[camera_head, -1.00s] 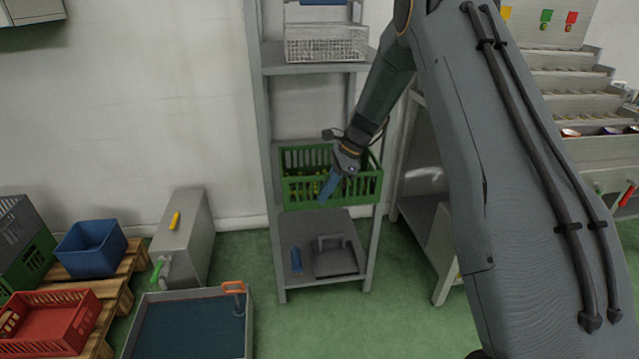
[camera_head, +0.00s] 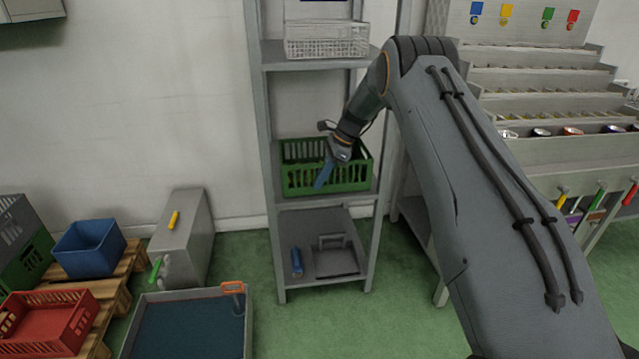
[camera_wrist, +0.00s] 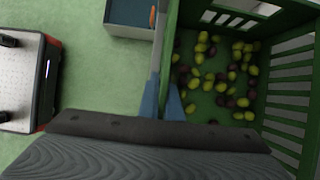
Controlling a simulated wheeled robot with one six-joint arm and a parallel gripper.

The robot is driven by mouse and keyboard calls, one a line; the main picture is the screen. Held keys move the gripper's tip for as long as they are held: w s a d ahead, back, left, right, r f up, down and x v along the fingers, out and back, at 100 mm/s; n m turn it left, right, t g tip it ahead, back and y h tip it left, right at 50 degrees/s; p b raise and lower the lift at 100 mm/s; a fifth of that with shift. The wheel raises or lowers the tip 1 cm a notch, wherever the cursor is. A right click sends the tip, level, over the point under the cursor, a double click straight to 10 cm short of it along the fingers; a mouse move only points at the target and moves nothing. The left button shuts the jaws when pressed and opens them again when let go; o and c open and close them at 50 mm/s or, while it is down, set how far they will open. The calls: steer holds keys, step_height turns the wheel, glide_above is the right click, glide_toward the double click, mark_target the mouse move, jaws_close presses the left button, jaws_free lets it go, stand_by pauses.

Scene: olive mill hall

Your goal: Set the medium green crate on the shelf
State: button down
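The green crate (camera_head: 352,180) sits at the middle level of the grey shelf (camera_head: 264,130), looking roughly level. I cannot tell whether its base fully touches the board. In the wrist view the crate (camera_wrist: 287,114) holds many green and dark olives. My gripper (camera_head: 324,176) reaches down to the crate's front wall in the head view. In the wrist view the blue fingers of my gripper (camera_wrist: 162,102) stand on either side of the crate's wall, shut on it. The crate's underside is hidden.
A white wire basket (camera_head: 326,41) stands on the level above. A blue object (camera_head: 296,261) and a grey tray-like item (camera_head: 334,257) lie on the level below. A basin (camera_head: 190,322), a blue crate (camera_head: 90,248) and a red crate (camera_head: 46,322) stand at left.

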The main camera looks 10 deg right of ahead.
mark_target(323, 164)
steer(key=shift+f, duration=0.35)
steer(key=shift+f, duration=0.15)
steer(key=c, duration=2)
jaws_free()
steer(key=v, duration=0.7)
steer(key=shift+r, duration=0.3)
